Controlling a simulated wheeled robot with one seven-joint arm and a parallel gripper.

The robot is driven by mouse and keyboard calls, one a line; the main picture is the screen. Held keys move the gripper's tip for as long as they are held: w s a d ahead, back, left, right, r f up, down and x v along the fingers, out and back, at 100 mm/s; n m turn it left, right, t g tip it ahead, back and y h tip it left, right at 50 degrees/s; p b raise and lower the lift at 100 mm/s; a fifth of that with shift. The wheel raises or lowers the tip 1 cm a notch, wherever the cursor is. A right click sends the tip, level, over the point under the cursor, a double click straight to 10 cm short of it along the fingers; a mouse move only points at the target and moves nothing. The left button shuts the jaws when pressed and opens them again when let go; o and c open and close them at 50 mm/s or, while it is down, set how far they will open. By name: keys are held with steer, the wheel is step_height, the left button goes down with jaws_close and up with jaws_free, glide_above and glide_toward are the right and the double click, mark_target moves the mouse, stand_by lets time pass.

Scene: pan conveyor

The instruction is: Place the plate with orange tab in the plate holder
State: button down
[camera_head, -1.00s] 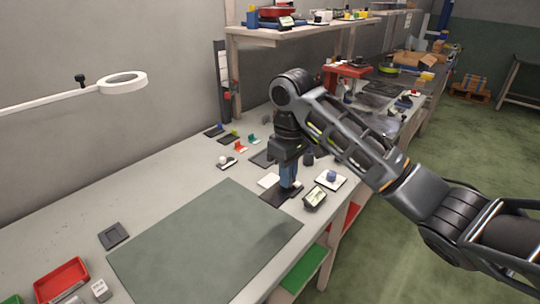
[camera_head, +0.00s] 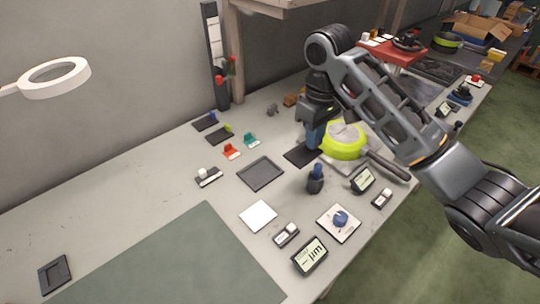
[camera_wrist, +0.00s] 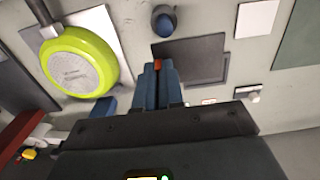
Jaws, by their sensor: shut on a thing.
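In the head view, my gripper (camera_head: 312,142) points down, shut on the thin dark plate (camera_head: 301,155). In the wrist view, the gripper (camera_wrist: 158,66) closes at the orange tab (camera_wrist: 157,63) on the edge of the plate (camera_wrist: 185,50). The plate is roughly level, and its height above the bench is hard to tell. A dark square frame (camera_head: 260,173), perhaps the plate holder, lies left of and nearer than the plate. In the wrist view, its edge (camera_wrist: 216,77) shows partly behind the plate.
A yellow-green pan (camera_head: 343,153) sits close to the right of my gripper. A dark blue knob (camera_head: 315,179) and white square (camera_head: 258,216) are nearer. Small coloured-tab pieces (camera_head: 231,151) lie left. Another dark frame (camera_head: 55,273) lies far left. The green mat (camera_head: 170,265) is clear.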

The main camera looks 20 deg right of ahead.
glide_above(270, 167)
step_height(270, 167, down, 7)
steer(key=shift+r, duration=0.2)
steer(key=shift+w+f, duration=0.1)
steer(key=shift+f, duration=2)
steer(key=shift+f, duration=0.1)
steer(key=c, duration=1.3)
jaws_free()
steer(key=shift+o, duration=0.2)
step_height(270, 167, up, 12)
steer(key=b, duration=0.1)
